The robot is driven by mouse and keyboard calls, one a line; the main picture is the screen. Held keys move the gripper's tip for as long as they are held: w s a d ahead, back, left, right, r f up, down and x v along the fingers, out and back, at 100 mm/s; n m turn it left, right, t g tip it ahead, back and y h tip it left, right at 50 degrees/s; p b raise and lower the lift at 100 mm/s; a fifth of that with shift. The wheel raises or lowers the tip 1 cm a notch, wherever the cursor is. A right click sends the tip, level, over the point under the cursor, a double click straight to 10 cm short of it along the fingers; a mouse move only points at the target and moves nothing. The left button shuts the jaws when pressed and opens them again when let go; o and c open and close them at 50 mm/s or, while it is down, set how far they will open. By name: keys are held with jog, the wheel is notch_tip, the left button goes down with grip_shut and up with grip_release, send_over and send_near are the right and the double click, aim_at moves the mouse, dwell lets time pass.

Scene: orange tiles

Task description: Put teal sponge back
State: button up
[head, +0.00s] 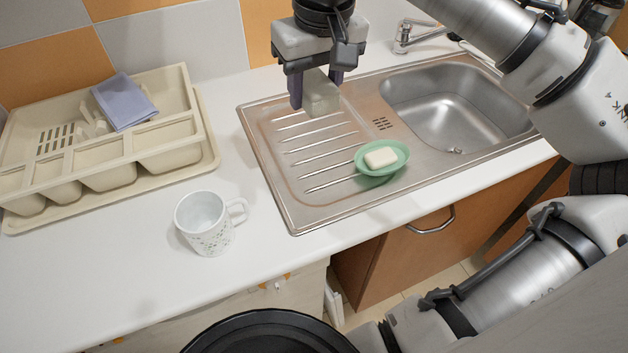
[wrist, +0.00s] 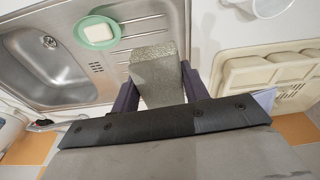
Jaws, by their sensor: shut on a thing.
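My gripper (head: 316,84) is shut on a block-shaped, grey-green sponge (head: 321,98), which looks more grey than teal. The gripper points down and holds the sponge over the back left part of the ribbed drainboard (head: 277,172). In the wrist view the sponge (wrist: 156,74) sits between the two dark fingers, its speckled face showing. The sponge appears raised above the steel, but the exact height is unclear. A green dish (head: 368,168) with a pale soap bar (head: 381,157) stands on the drainboard, to the right and nearer than the sponge, apart from it.
The sink basin (head: 440,100) and tap (head: 405,38) are to the right. A white mug (head: 205,222) stands on the counter at front left. A beige cutlery tray (head: 160,160) with a folded lavender cloth (head: 124,102) lies at far left. The counter between mug and drainboard is clear.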

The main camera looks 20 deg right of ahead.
aim_at(314, 185)
notch_tip(314, 185, down, 19)
jog(key=shift+p, duration=1.2)
jog(key=shift+f, duration=0.3)
jog(key=shift+f+b, duration=0.3)
jog(key=shift+f, duration=0.1)
jog(key=shift+f, duration=0.1)
